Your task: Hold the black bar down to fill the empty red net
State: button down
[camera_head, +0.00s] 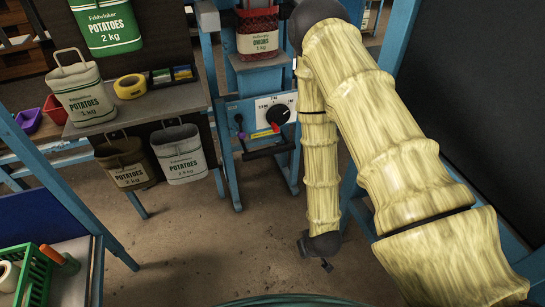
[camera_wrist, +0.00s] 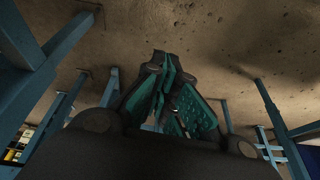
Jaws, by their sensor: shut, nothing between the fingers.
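The red net (camera_head: 258,32), with a white onions 1 kg label, hangs at the top of the blue stand; its inside cannot be seen. Below it is a panel (camera_head: 258,112) with a black dial and a red-tipped pointer. A dark bar (camera_head: 268,153) runs across under the panel, its right end close to my arm. My gripper (camera_head: 326,265) hangs low over the floor, below and right of the bar, apart from it. In the wrist view, its green-padded fingers (camera_wrist: 172,92) are together, with nothing held.
Potato sacks hang at the left, one green (camera_head: 104,25), one pale (camera_head: 184,153) and one brown (camera_head: 125,163). A yellow tape roll (camera_head: 130,87) lies on the grey shelf. A green crate (camera_head: 34,275) stands at lower left. The floor (camera_head: 215,235) between is clear.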

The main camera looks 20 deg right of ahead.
jog(key=w+d+f+t+b, duration=0.1)
jog(key=w+f+t+b, duration=0.15)
jog(key=w+b, duration=0.6)
jog(key=w+d+f+t+b, duration=0.1)
jog(key=w+t+b, duration=0.35)
jog(key=w, duration=0.75)
jog(key=w+d+r+t+b, duration=0.1)
jog(key=w+r+t+b, duration=0.2)
jog(key=w+b, duration=0.5)
jog(key=w+d+r+t+b, duration=0.1)
jog(key=w+r+t+b, duration=0.2)
jog(key=w+r+b, duration=0.2)
jog(key=shift+w+n+b, duration=0.4)
jog(key=shift+w+b, duration=0.95)
jog(key=shift+w, duration=0.5)
jog(key=shift+d, duration=0.1)
jog(key=w+f+b, duration=0.4)
jog(key=w+b, duration=0.2)
jog(key=w, duration=0.4)
jog(key=shift+w+a+f, duration=0.2)
jog(key=shift+w+f, duration=0.05)
jog(key=shift+w, duration=0.15)
jog(key=shift+f, duration=0.1)
